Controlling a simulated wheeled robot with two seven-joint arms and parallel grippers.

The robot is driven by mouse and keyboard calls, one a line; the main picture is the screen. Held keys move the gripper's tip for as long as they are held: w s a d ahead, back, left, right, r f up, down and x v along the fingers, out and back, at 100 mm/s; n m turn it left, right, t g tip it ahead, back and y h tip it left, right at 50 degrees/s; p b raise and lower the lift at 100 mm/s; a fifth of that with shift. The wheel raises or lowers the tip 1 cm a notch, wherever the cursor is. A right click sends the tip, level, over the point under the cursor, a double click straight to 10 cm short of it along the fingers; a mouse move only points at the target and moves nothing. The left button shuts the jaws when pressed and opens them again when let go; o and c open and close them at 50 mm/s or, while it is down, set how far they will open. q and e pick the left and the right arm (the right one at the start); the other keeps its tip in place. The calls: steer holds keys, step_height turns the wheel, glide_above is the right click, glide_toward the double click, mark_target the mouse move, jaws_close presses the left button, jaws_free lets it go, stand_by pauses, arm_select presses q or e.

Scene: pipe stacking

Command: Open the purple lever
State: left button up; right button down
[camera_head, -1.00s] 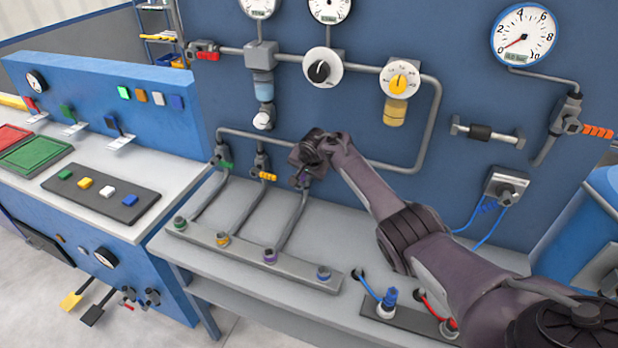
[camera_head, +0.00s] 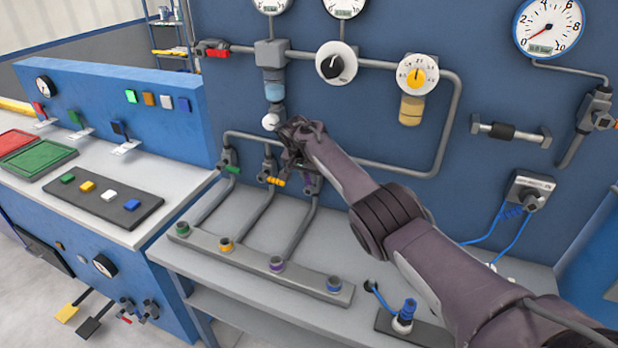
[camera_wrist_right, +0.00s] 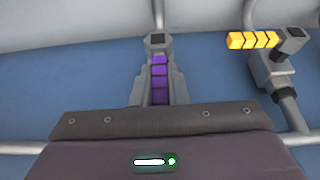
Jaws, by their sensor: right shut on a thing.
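The purple lever (camera_wrist_right: 159,80) shows in the right wrist view between the two fingers of my right gripper (camera_wrist_right: 158,92). It runs in line with the fingers, below a grey valve block (camera_wrist_right: 158,42). In the head view my right gripper (camera_head: 298,158) is at the valve row on the blue panel, and a little purple (camera_head: 308,181) shows just below it. The gripper is shut on the purple lever and hides most of that valve in the head view. My left gripper is not in view.
The yellow lever (camera_head: 276,181) is close to the left of my right gripper and turned sideways; it also shows in the right wrist view (camera_wrist_right: 252,40). The green lever (camera_head: 231,169) is further left. Pipes run down to a grey manifold bar (camera_head: 252,259) on the bench.

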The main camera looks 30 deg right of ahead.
steer(key=c, duration=1.4)
jaws_free()
steer(key=shift+c, duration=0.2)
steer(key=shift+p+v, duration=0.4)
steer(key=shift+v, duration=0.4)
steer(key=v, duration=0.6)
